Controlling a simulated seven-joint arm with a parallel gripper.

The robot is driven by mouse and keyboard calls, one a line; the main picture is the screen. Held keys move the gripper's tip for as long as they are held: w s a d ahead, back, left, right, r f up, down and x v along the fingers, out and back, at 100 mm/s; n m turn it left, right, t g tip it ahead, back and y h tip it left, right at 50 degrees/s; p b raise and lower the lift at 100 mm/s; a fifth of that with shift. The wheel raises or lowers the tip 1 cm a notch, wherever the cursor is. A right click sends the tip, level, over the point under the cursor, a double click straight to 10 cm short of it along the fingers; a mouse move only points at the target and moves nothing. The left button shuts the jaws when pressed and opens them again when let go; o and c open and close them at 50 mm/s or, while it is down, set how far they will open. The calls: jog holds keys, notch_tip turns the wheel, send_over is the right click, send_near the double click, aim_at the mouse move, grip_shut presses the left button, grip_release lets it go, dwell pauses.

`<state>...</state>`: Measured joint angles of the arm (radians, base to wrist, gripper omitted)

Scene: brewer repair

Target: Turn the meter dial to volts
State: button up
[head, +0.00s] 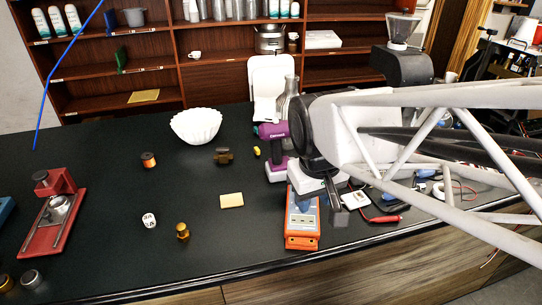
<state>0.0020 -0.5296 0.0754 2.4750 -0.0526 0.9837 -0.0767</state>
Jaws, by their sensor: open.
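The orange meter (303,223) lies on the black counter near its front edge, with a grey face towards the front. My gripper (324,203) is open above the back part of the meter. One dark finger hangs just right of the meter. The gripper and wrist hide the meter's back part. I cannot make out the dial or its setting. I cannot tell whether a finger touches the meter.
A purple drill (272,132) stands close behind and left of the gripper. A yellow sponge (231,200) lies left of the meter. Red and black test leads (385,218) and small tools lie to the right.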

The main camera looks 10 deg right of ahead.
jog(key=w+d+f+n+g+h, duration=0.1)
jog(key=w+f+n+g, duration=0.1)
jog(key=w, duration=0.7)
jog(key=w+d+f+n+g+h, duration=0.1)
jog(key=w+f+n+g, duration=0.2)
jog(key=w, duration=0.7)
notch_tip(320, 180, down, 3)
jog(key=shift+r+n+h, duration=0.1)
jog(key=shift+n+h, duration=0.2)
jog(key=shift+n, duration=0.6)
jog(key=shift+x, duration=3.95)
grip_shut()
